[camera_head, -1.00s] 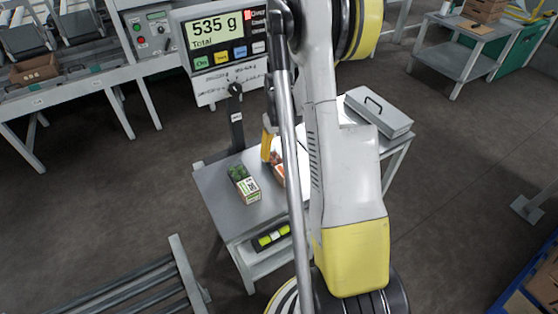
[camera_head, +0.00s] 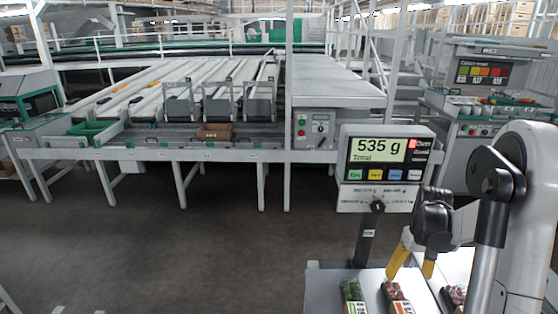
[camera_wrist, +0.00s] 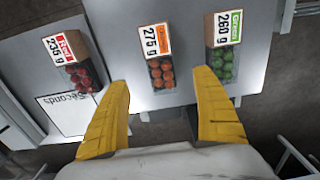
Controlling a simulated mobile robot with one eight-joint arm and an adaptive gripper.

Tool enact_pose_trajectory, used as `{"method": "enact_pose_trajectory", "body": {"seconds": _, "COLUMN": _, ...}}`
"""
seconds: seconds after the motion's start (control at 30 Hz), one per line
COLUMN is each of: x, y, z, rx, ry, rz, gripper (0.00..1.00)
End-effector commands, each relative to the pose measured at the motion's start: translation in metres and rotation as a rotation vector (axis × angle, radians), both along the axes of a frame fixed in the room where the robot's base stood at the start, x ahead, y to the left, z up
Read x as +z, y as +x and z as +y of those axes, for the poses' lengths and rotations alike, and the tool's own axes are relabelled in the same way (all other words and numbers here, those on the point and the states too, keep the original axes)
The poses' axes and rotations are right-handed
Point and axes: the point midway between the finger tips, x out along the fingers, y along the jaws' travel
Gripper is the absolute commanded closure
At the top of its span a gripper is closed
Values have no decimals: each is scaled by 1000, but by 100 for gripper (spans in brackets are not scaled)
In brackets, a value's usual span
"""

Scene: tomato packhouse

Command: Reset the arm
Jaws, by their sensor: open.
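My gripper (camera_head: 412,264) is at the lower right of the head view, above the grey weighing table (camera_head: 322,290). In the wrist view its two yellow fingers (camera_wrist: 162,84) are spread wide, with nothing between them. Three labelled tomato packs lie below: a green pack marked 260 g (camera_wrist: 222,62), an orange pack marked 275 g (camera_wrist: 160,72) and a red pack marked 235 g (camera_wrist: 78,72). The red pack lies beside a white sheet reading "Seconds" (camera_wrist: 72,118). The head view cuts off the packs at its bottom edge.
A scale display (camera_head: 386,158) on a post reads 535 g Total. Stairs and another machine stand at the right. The floor at left centre is clear.

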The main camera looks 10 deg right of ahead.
Motion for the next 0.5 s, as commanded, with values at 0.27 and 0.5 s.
{"method": "enact_pose_trajectory", "body": {"seconds": 0.27, "x": 65, "y": 2, "z": 65, "rx": 51, "ry": -53, "rz": -98, "gripper": 23}}
{"method": "enact_pose_trajectory", "body": {"seconds": 0.5, "x": 133, "y": -24, "z": 161, "rx": 117, "ry": -102, "rz": -270, "gripper": 23}}
